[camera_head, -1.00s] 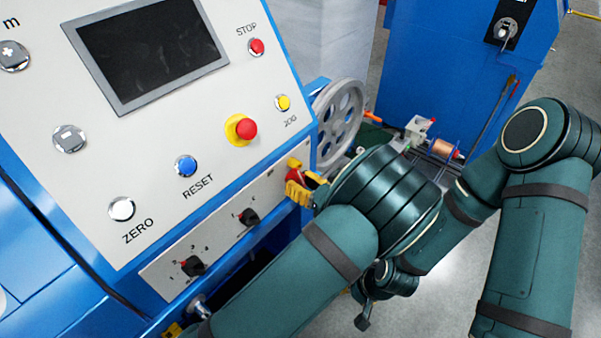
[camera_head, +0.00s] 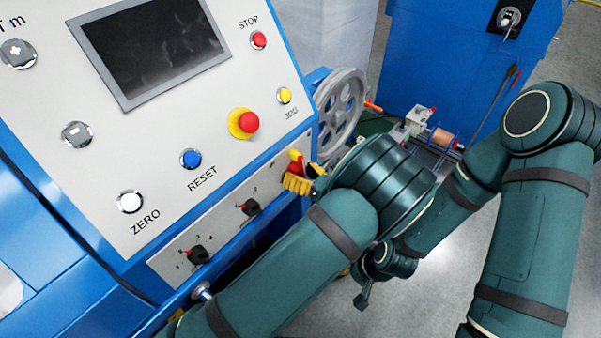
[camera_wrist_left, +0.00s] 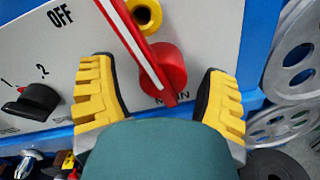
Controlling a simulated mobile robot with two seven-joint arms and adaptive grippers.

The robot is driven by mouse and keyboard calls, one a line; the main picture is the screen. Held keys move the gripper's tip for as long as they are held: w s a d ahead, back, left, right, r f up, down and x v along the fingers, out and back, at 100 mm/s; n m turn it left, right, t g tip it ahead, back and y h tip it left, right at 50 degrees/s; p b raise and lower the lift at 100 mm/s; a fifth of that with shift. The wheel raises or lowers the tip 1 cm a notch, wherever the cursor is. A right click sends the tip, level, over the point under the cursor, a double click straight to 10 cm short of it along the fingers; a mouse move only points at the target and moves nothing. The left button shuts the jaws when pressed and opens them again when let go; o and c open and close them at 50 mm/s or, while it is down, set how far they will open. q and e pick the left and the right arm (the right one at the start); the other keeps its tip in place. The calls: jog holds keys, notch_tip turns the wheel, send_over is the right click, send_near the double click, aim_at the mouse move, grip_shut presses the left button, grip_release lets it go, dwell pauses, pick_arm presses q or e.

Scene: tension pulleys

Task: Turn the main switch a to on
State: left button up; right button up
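The main switch is a red rotary knob (camera_wrist_left: 162,72) with a long red handle bearing a white line. In the left wrist view the handle tilts up and left, between the printed OFF and a partly hidden MAIN label. My left gripper (camera_wrist_left: 160,88) has yellow ribbed fingers spread wide on either side of the knob, with gaps to it. In the head view the left gripper (camera_head: 301,181) is at the right end of the lower panel, largely covering the switch; a bit of red (camera_head: 295,156) shows.
Two black selector knobs (camera_head: 199,254) (camera_head: 250,207) sit left on the lower panel. Above are a yellow-based red button (camera_head: 243,123), other buttons and a screen (camera_head: 150,48). A grey pulley wheel (camera_head: 340,106) stands close right of the panel.

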aim_at(288, 138)
pick_arm(q)
jog(key=shift+d, duration=0.1)
jog(key=shift+r, duration=0.15)
notch_tip(288, 138, up, 10)
jog(key=shift+f, duration=0.15)
dwell(0.3)
